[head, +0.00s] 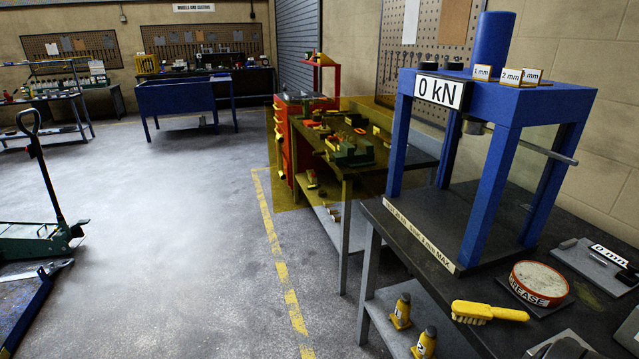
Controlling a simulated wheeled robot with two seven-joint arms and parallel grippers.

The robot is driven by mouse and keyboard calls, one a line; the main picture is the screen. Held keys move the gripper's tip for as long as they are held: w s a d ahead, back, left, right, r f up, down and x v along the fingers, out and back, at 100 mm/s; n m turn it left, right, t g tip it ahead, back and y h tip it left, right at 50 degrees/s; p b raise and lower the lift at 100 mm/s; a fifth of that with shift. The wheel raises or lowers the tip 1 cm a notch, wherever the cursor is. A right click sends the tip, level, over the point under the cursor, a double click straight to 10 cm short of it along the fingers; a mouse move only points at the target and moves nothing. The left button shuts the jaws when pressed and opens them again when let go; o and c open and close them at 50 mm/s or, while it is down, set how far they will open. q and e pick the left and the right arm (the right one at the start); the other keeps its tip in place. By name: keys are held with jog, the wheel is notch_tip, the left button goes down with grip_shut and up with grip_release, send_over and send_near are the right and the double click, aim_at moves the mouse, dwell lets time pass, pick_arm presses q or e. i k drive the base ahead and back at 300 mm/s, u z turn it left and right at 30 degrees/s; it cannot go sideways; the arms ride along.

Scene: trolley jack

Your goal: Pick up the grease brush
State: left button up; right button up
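The grease brush (488,312) is yellow and lies on the dark bench top (455,285) near its front edge, at the lower right of the head view. Its slim handle points right, and its bristle end is at the left. A round orange-red tin (538,284) labelled GREASE stands just behind it, on a dark base. The brush looks apart from the tin. I see neither of my grippers in this view, and nothing holds the brush.
A blue press frame (490,175) reading 0 kN stands behind the brush. Yellow bottles (401,312) stand on the lower shelf. A green trolley jack (38,238) stands at left; the middle floor is clear.

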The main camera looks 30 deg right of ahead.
aim_at(463, 312)
jog(key=i, duration=2.2)
jog(key=z, duration=3.35)
jog(key=k, duration=0.25)
jog(key=z, duration=2.05)
